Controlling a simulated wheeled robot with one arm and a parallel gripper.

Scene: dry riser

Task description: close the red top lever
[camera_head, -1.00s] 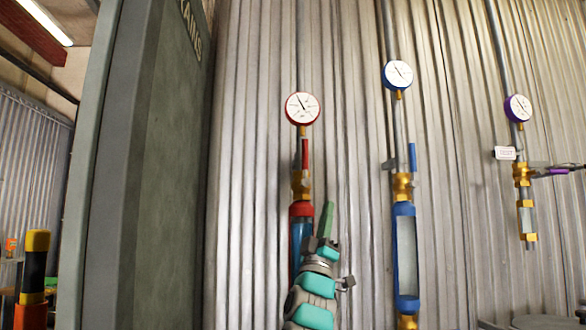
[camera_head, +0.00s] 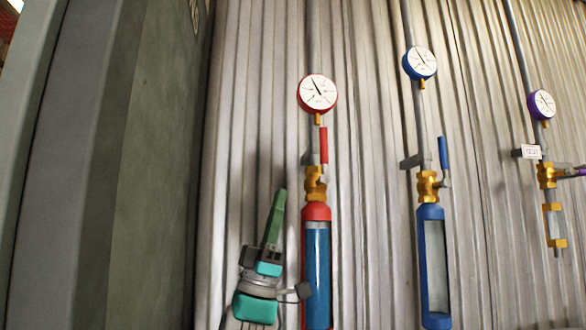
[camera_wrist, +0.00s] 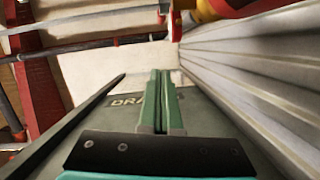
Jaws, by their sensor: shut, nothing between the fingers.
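The red top lever (camera_head: 323,145) stands upright, in line with the pipe, beside the brass valve (camera_head: 316,184) and below the red-rimmed gauge (camera_head: 317,94). A red-capped sight tube (camera_head: 317,265) with blue inside hangs under the valve. My gripper (camera_head: 281,192) has green fingers pressed together and pointing up. It is left of the tube and lower than the lever, apart from the lever. In the wrist view my gripper (camera_wrist: 160,74) is shut and empty. A red upright piece (camera_wrist: 175,24) shows beyond its tips; I cannot tell surely whether it is the lever.
A blue lever (camera_head: 443,153) stands upright on the middle pipe. A purple-rimmed gauge (camera_head: 541,104) and its valve are far right. A large grey-green cabinet (camera_head: 150,170) stands close on the left. Corrugated wall (camera_head: 375,120) lies behind the pipes.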

